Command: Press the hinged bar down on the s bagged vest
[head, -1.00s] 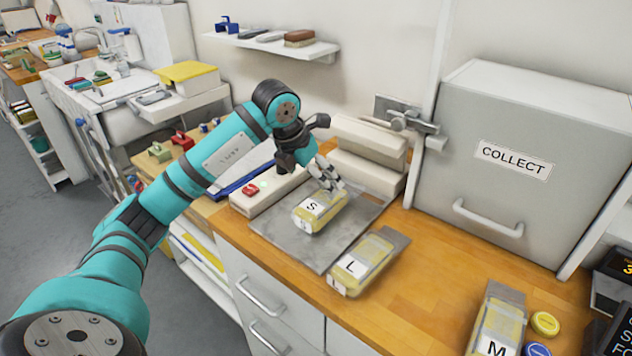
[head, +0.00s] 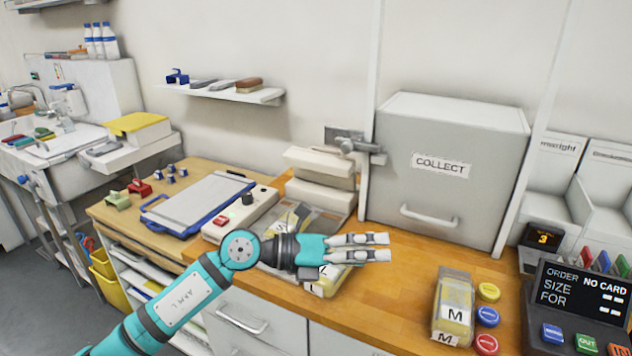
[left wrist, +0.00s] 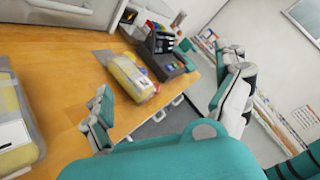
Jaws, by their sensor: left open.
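The hinged bar (head: 318,161) is the upper of two cream bars at the back of the grey plate (head: 338,215); it looks raised, with a gap beneath. A yellow-and-grey bag (head: 284,218), the s bagged vest, lies on the plate in front of the bars. My left arm hides its front part and its label. My left gripper (head: 388,247) is open and empty, pointing right over the counter, clear of bar and vest. In the left wrist view its fingers (left wrist: 165,76) are spread with nothing between them.
The L bag (head: 326,287) lies partly beneath my left gripper. The M bag (head: 455,308) lies farther right beside round yellow, blue and red badges. The grey COLLECT box (head: 450,132) stands behind. The cream base with a red button (head: 222,221) is left of the plate. Wooden counter is bare before the box.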

